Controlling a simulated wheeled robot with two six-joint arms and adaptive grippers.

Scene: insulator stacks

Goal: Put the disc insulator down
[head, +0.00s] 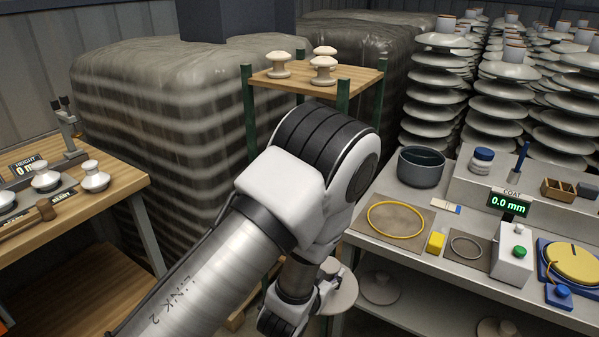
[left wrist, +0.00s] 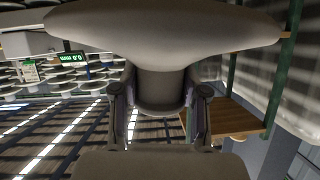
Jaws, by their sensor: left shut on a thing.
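The disc insulator (left wrist: 165,28) fills the top of the left wrist view as a wide grey-white disc with a thick neck (left wrist: 160,90) below it. My left gripper (left wrist: 160,108) is shut on that neck, one finger on each side. In the head view a pale disc (head: 344,290) shows beside my left wrist, low in the gap left of the grey table; my own arm covers the fingers and part of the disc. What is under the held insulator cannot be told. My right gripper is in neither view.
The grey table (head: 400,245) holds a dark bowl (head: 422,166), a yellow ring (head: 396,219) and a coat gauge (head: 513,250). Its lower shelf bears a pale disc (head: 380,288). A green-posted rack (head: 350,80) holds small insulators. Tall insulator stacks (head: 440,80) stand behind. A wooden bench (head: 120,190) is at left.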

